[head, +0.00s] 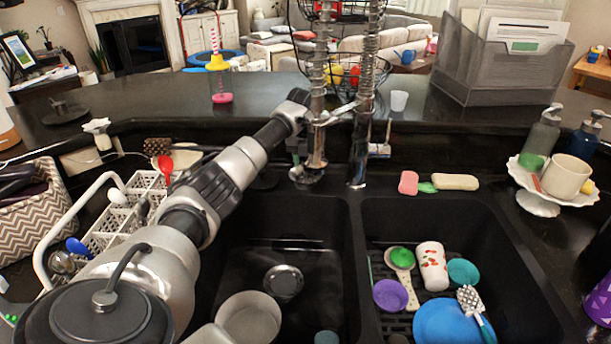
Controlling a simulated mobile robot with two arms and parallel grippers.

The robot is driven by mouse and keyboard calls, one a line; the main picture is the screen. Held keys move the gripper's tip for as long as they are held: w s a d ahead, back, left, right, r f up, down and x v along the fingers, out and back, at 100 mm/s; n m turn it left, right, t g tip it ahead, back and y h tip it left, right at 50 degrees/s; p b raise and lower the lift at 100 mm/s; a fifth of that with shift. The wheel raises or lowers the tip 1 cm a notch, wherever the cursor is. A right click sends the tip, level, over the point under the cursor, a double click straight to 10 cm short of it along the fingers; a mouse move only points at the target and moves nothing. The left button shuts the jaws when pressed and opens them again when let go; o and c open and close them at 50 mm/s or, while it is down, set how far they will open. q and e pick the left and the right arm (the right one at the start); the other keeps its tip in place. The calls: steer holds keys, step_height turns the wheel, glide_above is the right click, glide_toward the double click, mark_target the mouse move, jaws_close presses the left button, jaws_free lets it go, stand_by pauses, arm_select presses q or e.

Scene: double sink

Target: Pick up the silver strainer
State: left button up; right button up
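A round silver strainer (284,281) lies at the bottom of the left sink basin, over the drain area, with nothing on top of it. My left arm comes in from the lower left and reaches across the left basin to the faucet. My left gripper (299,148) appears as a small dark shape beside the faucet, beyond and above the strainer. Its fingers are too small and dark to read. My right gripper is not in view.
The tall spring faucet (361,130) stands behind the sink. A beige container (249,318) sits in the left basin's front. The right basin holds a blue plate (447,322), a purple bowl (390,295) and a patterned cup (432,266). A dish rack (118,222) stands left.

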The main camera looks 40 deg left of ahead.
arm_select(q)
step_height(320, 180, down, 4)
steer(key=shift+w+a+r, duration=0.15)
steer(key=shift+r, duration=0.1)
steer(key=shift+r, duration=0.1)
jaws_close()
